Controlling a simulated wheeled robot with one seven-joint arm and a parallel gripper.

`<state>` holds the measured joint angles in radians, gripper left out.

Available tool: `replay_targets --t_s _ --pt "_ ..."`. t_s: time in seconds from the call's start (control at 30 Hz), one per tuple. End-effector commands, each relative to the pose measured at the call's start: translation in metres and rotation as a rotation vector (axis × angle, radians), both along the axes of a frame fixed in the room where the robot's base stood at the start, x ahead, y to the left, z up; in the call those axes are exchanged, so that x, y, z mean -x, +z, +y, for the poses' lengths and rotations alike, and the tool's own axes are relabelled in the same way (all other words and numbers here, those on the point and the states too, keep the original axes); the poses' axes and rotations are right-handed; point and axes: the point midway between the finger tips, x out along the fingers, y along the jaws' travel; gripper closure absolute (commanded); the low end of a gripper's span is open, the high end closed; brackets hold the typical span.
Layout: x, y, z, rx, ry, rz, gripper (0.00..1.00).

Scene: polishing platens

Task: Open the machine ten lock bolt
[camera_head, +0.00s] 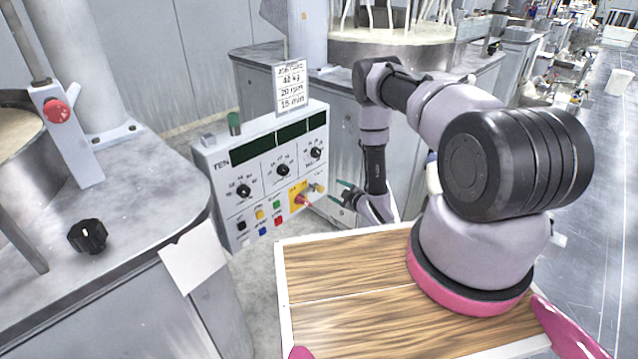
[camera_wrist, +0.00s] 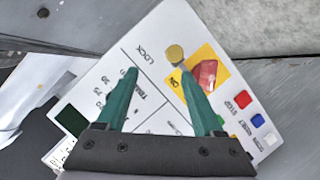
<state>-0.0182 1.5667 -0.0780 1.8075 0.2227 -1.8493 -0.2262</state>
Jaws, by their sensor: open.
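The TEN machine's control panel (camera_head: 263,165) is a white box with dials and dark displays. Its lock bolt (camera_wrist: 175,53) has a round brass head, beside the printed word LOCK and against the red switch handle (camera_wrist: 205,75) on a yellow plate. In the head view the bolt (camera_head: 318,188) is a small brass spot right of the red handle (camera_head: 304,199). My gripper (camera_head: 339,192) is just right of the bolt, its green fingers open and empty. In the wrist view my gripper (camera_wrist: 157,72) shows the bolt head just beyond the right fingertip, not between the fingers.
A grey bench (camera_head: 130,200) with a black knob (camera_head: 87,236) and a red emergency button (camera_head: 57,111) stands left of the panel. A sign (camera_head: 291,86) stands on the panel top. My wooden deck lies in front. Open floor (camera_head: 590,230) runs along the right.

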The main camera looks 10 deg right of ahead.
Motion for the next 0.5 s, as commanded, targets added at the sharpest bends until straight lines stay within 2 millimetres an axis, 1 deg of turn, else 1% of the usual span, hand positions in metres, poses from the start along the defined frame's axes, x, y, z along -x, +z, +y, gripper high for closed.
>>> replay_targets --t_s 0.03,0.1,0.2,0.27,0.37,0.5 --pt "0.010 -0.011 0.003 0.006 0.017 -0.005 0.31" --pt "0.018 -0.019 0.005 0.011 0.034 -0.015 0.31" --pt "0.021 -0.024 0.008 0.015 0.047 -0.022 0.31" --pt "0.017 -0.025 0.010 0.016 0.048 -0.024 0.31" --pt "0.004 -0.028 0.017 0.014 0.049 -0.025 0.31" --pt "-0.020 -0.035 0.028 0.015 0.051 -0.026 0.31"
